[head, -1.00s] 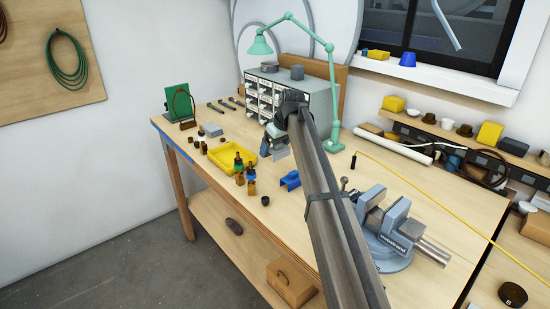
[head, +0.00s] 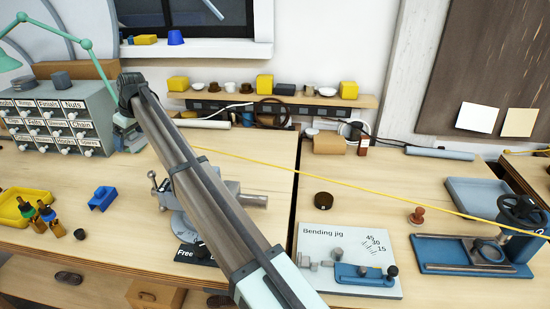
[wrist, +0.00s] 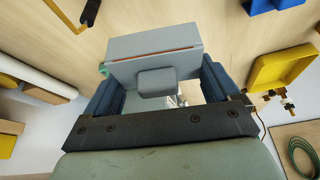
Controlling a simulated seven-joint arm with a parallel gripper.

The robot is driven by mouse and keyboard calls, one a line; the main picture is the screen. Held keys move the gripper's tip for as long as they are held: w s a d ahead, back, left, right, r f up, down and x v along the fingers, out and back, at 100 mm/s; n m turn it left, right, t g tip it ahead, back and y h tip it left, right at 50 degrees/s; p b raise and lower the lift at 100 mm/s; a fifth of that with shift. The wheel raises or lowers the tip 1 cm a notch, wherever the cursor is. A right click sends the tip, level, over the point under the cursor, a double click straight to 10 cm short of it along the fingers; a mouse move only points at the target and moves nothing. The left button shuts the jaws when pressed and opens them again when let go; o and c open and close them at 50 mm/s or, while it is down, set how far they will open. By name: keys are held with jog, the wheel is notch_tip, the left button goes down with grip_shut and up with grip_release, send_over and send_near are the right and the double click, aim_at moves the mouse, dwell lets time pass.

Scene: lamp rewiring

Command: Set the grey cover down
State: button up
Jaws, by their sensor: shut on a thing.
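My gripper (head: 130,138) is over the bench by the right end of the drawer cabinet. In the wrist view, my gripper (wrist: 160,85) has its two dark blue fingers closed on the grey cover. The grey cover (wrist: 150,46) is a pale grey boxy piece with a thin orange-brown line across it and a small rounded block (wrist: 157,82) on the near side. It sits between the fingers, with bare wood beyond it. I cannot tell its height above the bench. In the head view the cover is hard to make out behind the arm.
The labelled drawer cabinet (head: 58,120) stands left of my gripper. A blue holder (head: 102,198), a yellow tray (head: 16,207) and small bottles (head: 48,214) are on the bench. A vise (head: 243,199) is partly behind my arm. The bending jig (head: 345,245) is right. Wood around the blue holder is clear.

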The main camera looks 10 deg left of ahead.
jog(key=w+d+m+t, duration=0.1)
jog(key=w+d+m, duration=0.2)
jog(key=w+d, duration=1.6)
jog(key=w+d+f+m+t+h, duration=0.1)
jog(key=w+d+m, duration=0.15)
jog(key=d, duration=1.05)
jog(key=w+d+m, duration=0.1)
jog(key=w+d, duration=0.3)
jog(key=d, duration=0.9)
jog(key=s+d+f+m+t+h, duration=0.15)
jog(key=d+m, duration=0.35)
jog(key=d, duration=3.5)
jog(key=s+d+f+m+h, duration=0.1)
jog(key=s+d+f+m, duration=0.1)
jog(key=s, duration=0.4)
jog(key=shift+w+d+f+m+h, duration=0.15)
jog(key=shift+f+m, duration=0.2)
jog(key=shift+f, duration=1.35)
jog(key=shift+d+f+m+h, duration=0.15)
jog(key=shift+f+m, duration=0.2)
jog(key=shift+f, duration=1.3)
jog(key=shift+w+f+m+h, duration=0.15)
jog(key=shift+f+m, duration=0.2)
jog(key=shift+f, duration=1.35)
jog(key=shift+s+f, duration=0.1)
